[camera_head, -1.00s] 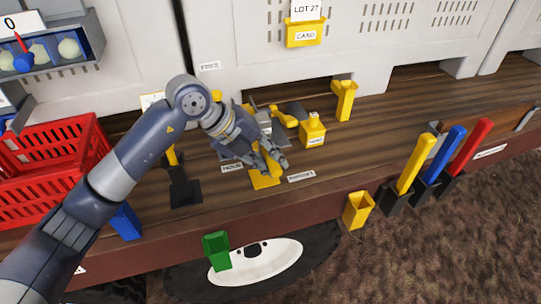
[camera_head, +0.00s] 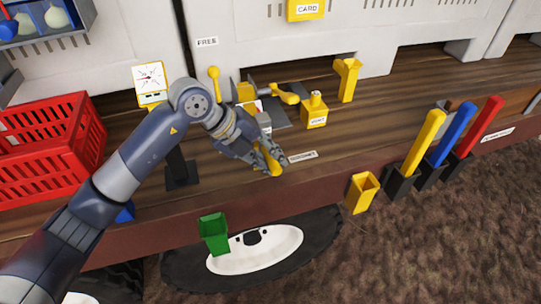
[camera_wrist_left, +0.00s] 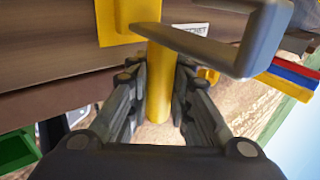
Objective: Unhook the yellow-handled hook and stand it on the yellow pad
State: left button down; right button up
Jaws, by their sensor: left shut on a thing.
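My left gripper (camera_head: 268,156) is over the front edge of the wooden deck. In the left wrist view its fingers (camera_wrist_left: 158,100) are shut around the yellow handle (camera_wrist_left: 160,65) of the hook. The grey squared metal part (camera_wrist_left: 245,42) of the hook shows beyond the fingers, at the upper right. The yellow pad (camera_wrist_left: 122,20) lies on the deck behind the handle in that view. In the head view the gripper largely covers the hook and pad. I cannot tell whether the hook touches the pad. My right gripper is not in view.
A yellow box (camera_head: 314,112), a yellow holder (camera_head: 347,78) and a lying yellow tool (camera_head: 285,95) are behind the gripper. A red crate (camera_head: 45,150) stands left. Yellow, blue and red handles (camera_head: 452,140) rise at right. A green bin (camera_head: 214,233) hangs below the edge.

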pick_arm(q)
jog(key=c, duration=1.4)
grip_release()
jog(key=shift+o, duration=0.2)
